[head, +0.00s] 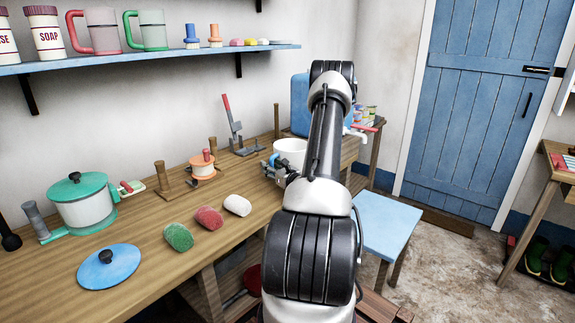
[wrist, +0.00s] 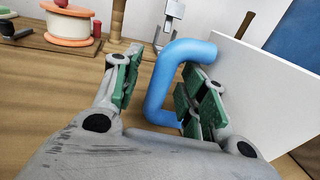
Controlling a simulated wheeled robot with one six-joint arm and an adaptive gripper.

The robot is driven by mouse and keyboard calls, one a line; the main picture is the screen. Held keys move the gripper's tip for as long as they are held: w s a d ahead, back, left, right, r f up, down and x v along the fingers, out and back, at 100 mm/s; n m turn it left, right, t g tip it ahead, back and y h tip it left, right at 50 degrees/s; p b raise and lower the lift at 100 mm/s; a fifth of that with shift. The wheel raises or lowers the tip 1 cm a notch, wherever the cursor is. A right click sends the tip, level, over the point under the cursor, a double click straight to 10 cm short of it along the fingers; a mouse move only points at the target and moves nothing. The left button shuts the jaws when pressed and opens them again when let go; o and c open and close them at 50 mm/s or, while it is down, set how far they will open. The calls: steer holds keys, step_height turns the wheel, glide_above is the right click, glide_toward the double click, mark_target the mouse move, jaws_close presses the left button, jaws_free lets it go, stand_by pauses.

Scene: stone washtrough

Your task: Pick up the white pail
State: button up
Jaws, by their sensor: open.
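The white pail (head: 291,147) stands on the wooden bench in the head view, partly hidden behind my arm. In the wrist view its white wall (wrist: 262,85) fills the right side, with a blue C-shaped handle (wrist: 158,92) reaching out to the left. My gripper (head: 272,168) is at the pail's left side. In the wrist view my gripper (wrist: 157,78) is open, with the handle's upright bar between its green-padded fingers. The right finger overlaps the handle's opening, and the left finger is outside, apart from the bar. Whether the right finger touches the handle cannot be told.
An orange-and-cream spool (head: 203,167) on a wooden stand and a grey lever clamp (head: 238,135) are nearby. White, red and green rolls, a green pot (head: 82,206) and a blue lid (head: 108,268) lie farther left. A blue container (head: 300,105) stands behind.

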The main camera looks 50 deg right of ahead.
jaws_close()
steer(key=shift+r, duration=0.15)
